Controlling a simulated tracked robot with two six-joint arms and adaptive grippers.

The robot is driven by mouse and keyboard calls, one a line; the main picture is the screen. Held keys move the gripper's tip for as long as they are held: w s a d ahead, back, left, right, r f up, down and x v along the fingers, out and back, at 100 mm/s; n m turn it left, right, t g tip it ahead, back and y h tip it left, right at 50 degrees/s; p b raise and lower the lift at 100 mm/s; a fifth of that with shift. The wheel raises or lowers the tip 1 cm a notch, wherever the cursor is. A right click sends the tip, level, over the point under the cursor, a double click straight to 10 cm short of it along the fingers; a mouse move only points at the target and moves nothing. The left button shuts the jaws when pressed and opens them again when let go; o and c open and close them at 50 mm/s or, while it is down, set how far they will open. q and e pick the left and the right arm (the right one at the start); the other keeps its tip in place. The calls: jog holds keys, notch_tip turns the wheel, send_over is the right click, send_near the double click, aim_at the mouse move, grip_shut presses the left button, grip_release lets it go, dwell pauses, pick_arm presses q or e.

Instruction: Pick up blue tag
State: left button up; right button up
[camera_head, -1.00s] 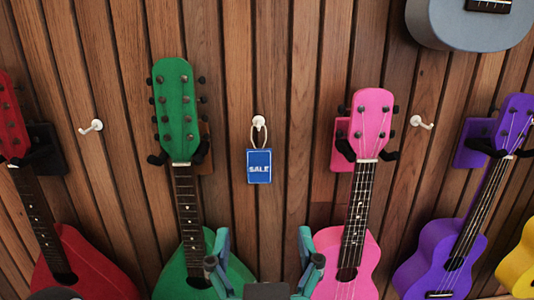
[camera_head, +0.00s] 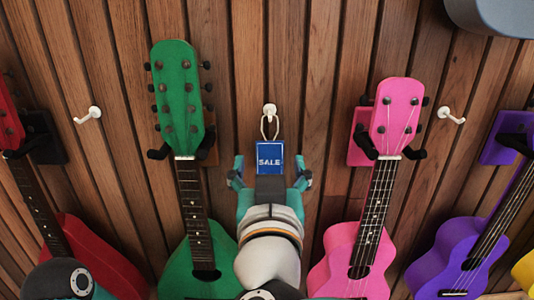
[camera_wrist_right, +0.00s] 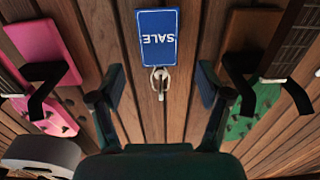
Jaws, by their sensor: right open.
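The blue tag (camera_head: 270,155) reads SALE and hangs by a loop of cord from a white hook (camera_head: 269,109) on the wooden wall, between the green and pink ukuleles. My right gripper (camera_head: 270,176) is open around the tag's lower part in the head view, with one finger on each side and gaps to the tag. In the right wrist view the tag (camera_wrist_right: 158,37) appears upside down, centred beyond the open fingers (camera_wrist_right: 160,90). Its cord and hook show between the fingertips. My left gripper is not in view.
A green ukulele (camera_head: 180,110) hangs close on the left and a pink ukulele (camera_head: 397,115) on the right, both on wall hangers. Empty white hooks (camera_head: 94,112) (camera_head: 452,115) sit farther out. A purple ukulele (camera_head: 460,258) and a red one (camera_head: 95,258) hang beyond.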

aim_at(270, 152)
jog(key=shift+w+f+p, duration=0.15)
jog(key=shift+w+p, duration=0.5)
jog(key=shift+w, duration=2.15)
jog(key=c, duration=0.9)
